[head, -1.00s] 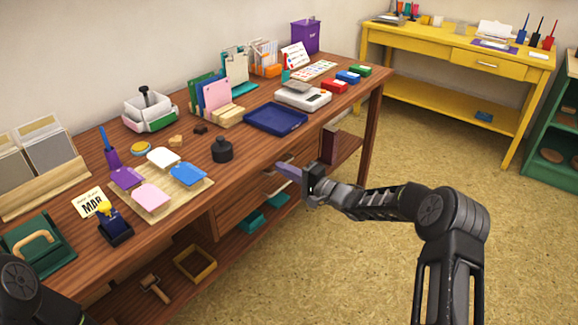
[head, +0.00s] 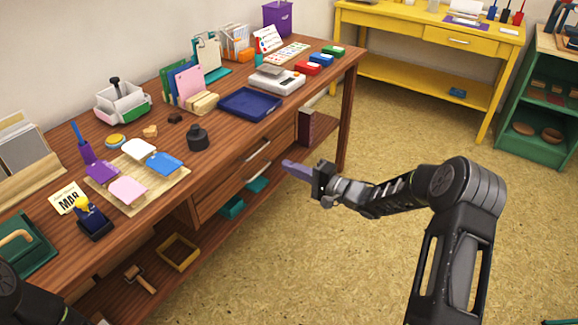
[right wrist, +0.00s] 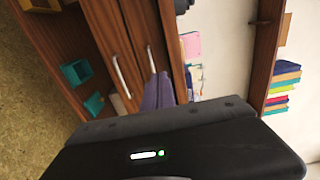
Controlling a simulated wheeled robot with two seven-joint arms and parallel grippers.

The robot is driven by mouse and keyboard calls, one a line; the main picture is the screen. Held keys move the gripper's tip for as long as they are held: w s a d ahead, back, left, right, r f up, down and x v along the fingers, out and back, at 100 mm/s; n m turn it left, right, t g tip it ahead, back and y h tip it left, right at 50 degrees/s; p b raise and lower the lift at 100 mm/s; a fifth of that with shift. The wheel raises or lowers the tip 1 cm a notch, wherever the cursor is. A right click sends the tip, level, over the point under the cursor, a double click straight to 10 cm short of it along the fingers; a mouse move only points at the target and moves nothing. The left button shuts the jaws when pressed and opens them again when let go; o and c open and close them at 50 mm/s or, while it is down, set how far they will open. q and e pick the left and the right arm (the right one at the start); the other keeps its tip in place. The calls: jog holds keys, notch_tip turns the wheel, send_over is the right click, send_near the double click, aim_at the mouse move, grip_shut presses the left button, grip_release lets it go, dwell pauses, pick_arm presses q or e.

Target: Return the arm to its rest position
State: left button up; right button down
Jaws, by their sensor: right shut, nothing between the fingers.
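My right gripper (head: 287,166) is out in front of the wooden desk, right of its drawers. Its purple fingers are shut and empty; they also show in the right wrist view (right wrist: 157,92), pointing toward the drawer handles. The right arm is bent and comes in from the lower right. Part of my left arm shows at the bottom left edge; its gripper is out of view. A red inkpad (head: 307,68), a blue inkpad (head: 321,60) and a green inkpad (head: 334,51) stand in a row at the desk's far right end.
The wooden desk (head: 228,137) has its front drawers (head: 232,183) looking shut. A blue tray (head: 250,104), a scale (head: 277,80) and stamps stand on top. A yellow table (head: 411,42) and a green shelf (head: 530,100) stand behind. The floor (head: 330,255) around my right arm is clear.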

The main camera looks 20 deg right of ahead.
notch_tip(320, 180, down, 8)
jog(key=d+n+h, duration=0.2)
jog(key=n+h, duration=0.1)
jog(key=h, duration=0.2)
jog(key=s+a+f+n+g+h, duration=0.2)
jog(key=s+a+f+g, duration=0.25)
jog(key=s+f, duration=0.5)
jog(key=s+a+f+n+g, duration=0.1)
jog(key=s+a+f+g, duration=0.1)
jog(key=s+a+f, duration=0.4)
jog(key=s+a+f+n+g, duration=0.1)
jog(key=s+a+f+g, duration=0.25)
jog(key=s, duration=0.35)
jog(key=s+a+f+n+g, duration=0.15)
jog(key=s+a, duration=0.25)
jog(key=s, duration=0.5)
jog(key=s+a+f+n+g, duration=0.1)
jog(key=s+a+g, duration=0.25)
jog(key=s, duration=0.55)
notch_tip(320, 180, up, 17)
jog(key=t+p, duration=0.1)
jog(key=p, duration=1.5)
jog(key=shift+w+a+y, duration=0.35)
jog(key=shift+w+y, duration=0.05)
jog(key=shift+w, duration=0.05)
